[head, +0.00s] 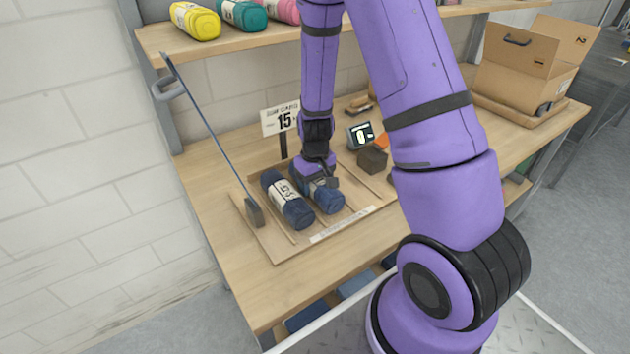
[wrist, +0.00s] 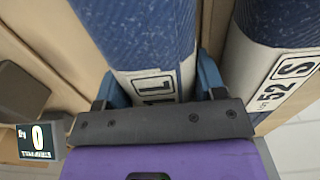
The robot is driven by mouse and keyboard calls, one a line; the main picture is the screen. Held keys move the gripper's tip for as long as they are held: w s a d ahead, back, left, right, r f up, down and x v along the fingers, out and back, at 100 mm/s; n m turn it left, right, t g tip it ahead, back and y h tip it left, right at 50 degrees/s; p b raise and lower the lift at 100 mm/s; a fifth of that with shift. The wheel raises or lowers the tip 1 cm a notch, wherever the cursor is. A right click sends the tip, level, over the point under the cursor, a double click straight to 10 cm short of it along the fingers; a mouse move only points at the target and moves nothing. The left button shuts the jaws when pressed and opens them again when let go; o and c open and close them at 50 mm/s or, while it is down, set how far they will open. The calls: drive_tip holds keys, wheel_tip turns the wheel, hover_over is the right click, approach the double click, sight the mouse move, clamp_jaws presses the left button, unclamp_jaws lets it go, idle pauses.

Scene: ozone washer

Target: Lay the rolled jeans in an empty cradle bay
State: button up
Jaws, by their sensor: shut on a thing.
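My gripper (head: 318,178) points down over the wooden cradle (head: 272,246) and is shut on a dark blue jeans roll (head: 329,200) with a white label band. In the wrist view, its fingers (wrist: 160,80) sit on both sides of the held roll (wrist: 140,35) at its label. The roll lies lengthwise in or just above the bay right of another labelled jeans roll (head: 290,205); I cannot tell whether it touches the base. That other roll (wrist: 275,45) lies parallel to it, a small gap apart. The bay right of the held roll looks empty.
A blue-shafted tool (head: 225,150) leans along the cradle's left side. A small display (head: 361,133) and dark block (head: 372,160) sit right of the cradle. Coloured rolls (head: 195,20) lie on the upper shelf; a cardboard box (head: 520,75) stands far right.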

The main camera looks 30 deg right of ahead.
drive_tip(key=o, duration=1.1)
drive_tip(key=shift+f, duration=0.1)
drive_tip(key=shift+o, duration=0.2)
wheel_tip(320, 180, up, 12)
drive_tip(key=shift+r, duration=0.1)
wheel_tip(320, 180, up, 7)
drive_tip(key=t, duration=0.1)
hover_over(314, 184)
drive_tip(key=s+a+r+t, duration=0.2)
drive_tip(key=s+r, duration=0.4)
drive_tip(key=r, duration=0.3)
drive_tip(key=s+a+r+t, duration=0.2)
drive_tip(key=s+r, duration=0.7)
drive_tip(key=s, duration=0.4)
drive_tip(key=shift+s+a, duration=0.25)
drive_tip(key=shift+s, duration=0.1)
